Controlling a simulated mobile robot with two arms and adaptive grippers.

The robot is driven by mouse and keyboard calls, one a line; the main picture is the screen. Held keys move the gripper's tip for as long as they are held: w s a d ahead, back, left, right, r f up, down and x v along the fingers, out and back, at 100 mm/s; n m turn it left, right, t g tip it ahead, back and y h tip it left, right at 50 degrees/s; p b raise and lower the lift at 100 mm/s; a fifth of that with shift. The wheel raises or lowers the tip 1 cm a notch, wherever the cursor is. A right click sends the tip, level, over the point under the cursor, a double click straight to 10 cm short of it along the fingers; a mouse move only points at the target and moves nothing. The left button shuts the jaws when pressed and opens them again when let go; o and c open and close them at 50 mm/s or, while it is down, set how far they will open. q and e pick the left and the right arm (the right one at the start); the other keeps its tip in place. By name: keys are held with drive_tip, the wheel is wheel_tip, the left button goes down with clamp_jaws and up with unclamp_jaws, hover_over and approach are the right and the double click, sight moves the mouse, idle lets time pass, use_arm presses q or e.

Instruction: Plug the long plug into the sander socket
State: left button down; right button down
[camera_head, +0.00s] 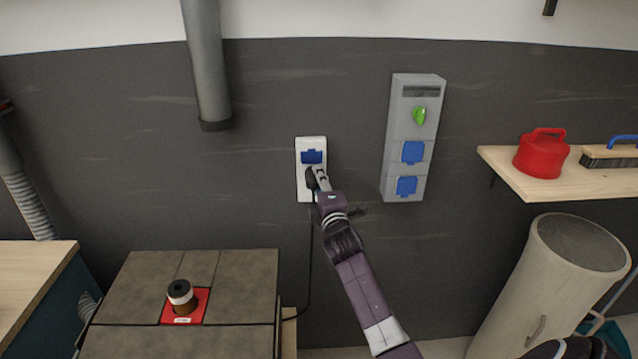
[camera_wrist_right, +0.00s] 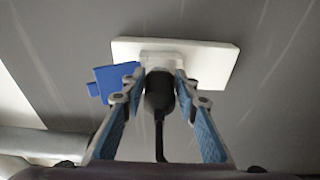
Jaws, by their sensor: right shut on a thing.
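The sander socket is a white wall plate (camera_head: 304,144) with a blue flap (camera_head: 311,157). In the right wrist view the plate (camera_wrist_right: 215,64) fills the top middle and a blue flap (camera_wrist_right: 110,77) stands out to its left. My right gripper (camera_head: 317,181) is at the lower part of the plate, shut on the black long plug (camera_wrist_right: 159,95). The plug's front end meets the white socket housing; how deep it sits is hidden. Its cable (camera_head: 310,262) hangs down towards the sander table (camera_head: 232,277). My left gripper is not in view.
A grey box (camera_head: 399,127) with a green knob and two blue sockets hangs to the right. A shelf (camera_head: 583,184) holds a red can (camera_head: 541,154) and a brush (camera_head: 610,158). A pale drum (camera_head: 540,280) stands below it. A grey pipe (camera_head: 206,65) hangs at upper left.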

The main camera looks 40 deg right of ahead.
drive_tip(key=shift+a+p, duration=0.1)
drive_tip(key=shift+p, duration=0.35)
idle(0.7)
drive_tip(key=shift+w+d, duration=0.25)
drive_tip(key=shift+w, duration=0.15)
idle(1.0)
drive_tip(key=shift+w+d+r, duration=0.3)
drive_tip(key=shift+w+r, duration=0.1)
idle(1.2)
drive_tip(key=c, duration=1.6)
unclamp_jaws()
drive_tip(key=shift+o, duration=0.8)
drive_tip(key=shift+w+f, duration=0.15)
drive_tip(key=shift+f, duration=0.15)
drive_tip(key=v, duration=1.2)
